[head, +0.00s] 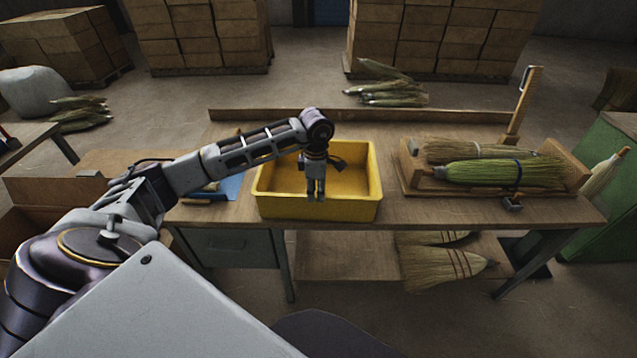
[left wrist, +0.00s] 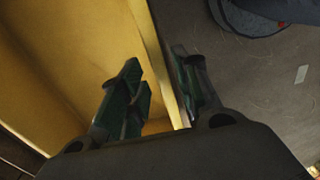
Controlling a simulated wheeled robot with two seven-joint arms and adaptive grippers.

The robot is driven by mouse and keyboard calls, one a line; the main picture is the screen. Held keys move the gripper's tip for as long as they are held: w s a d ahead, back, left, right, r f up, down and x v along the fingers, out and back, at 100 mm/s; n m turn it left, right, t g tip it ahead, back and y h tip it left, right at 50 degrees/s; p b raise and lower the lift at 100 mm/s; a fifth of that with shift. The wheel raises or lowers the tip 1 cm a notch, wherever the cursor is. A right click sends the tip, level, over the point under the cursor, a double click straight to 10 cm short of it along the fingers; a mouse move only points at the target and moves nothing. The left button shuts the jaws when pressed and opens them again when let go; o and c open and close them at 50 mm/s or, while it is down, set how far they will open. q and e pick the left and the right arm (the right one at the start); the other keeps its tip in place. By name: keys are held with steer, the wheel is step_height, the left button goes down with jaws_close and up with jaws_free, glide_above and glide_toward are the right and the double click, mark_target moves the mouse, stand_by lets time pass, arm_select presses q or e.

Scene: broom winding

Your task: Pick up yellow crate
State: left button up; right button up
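The yellow crate (head: 350,212) stands on the wooden workbench, left of its middle, and looks empty. My left gripper (head: 316,199) points down at the crate's front wall. In the left wrist view the gripper (left wrist: 163,88) is open around the yellow wall (left wrist: 156,55). One finger is on the inner side with a small gap to the wall; the other is outside, close to it. Whether the outer finger touches cannot be told. My right gripper is not in view.
On the workbench (head: 460,209), a wooden holder with brooms (head: 505,172) stands right of the crate. A blue flat item (head: 228,187) lies left of it. A low back board (head: 400,116) runs behind. More brooms (head: 440,268) lie below the bench; a green cabinet (head: 600,200) is at right.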

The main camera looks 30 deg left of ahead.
mark_target(316, 196)
arm_select(q)
step_height(316, 196, down, 3)
steer(key=shift+w+a+r+p, duration=0.1)
steer(key=shift+a+p, duration=0.05)
steer(key=shift+p, duration=0.15)
steer(key=shift+f, duration=0.4)
jaws_close()
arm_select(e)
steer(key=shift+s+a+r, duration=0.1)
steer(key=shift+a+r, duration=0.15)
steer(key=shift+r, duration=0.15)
arm_select(q)
steer(key=shift+w+r, duration=0.1)
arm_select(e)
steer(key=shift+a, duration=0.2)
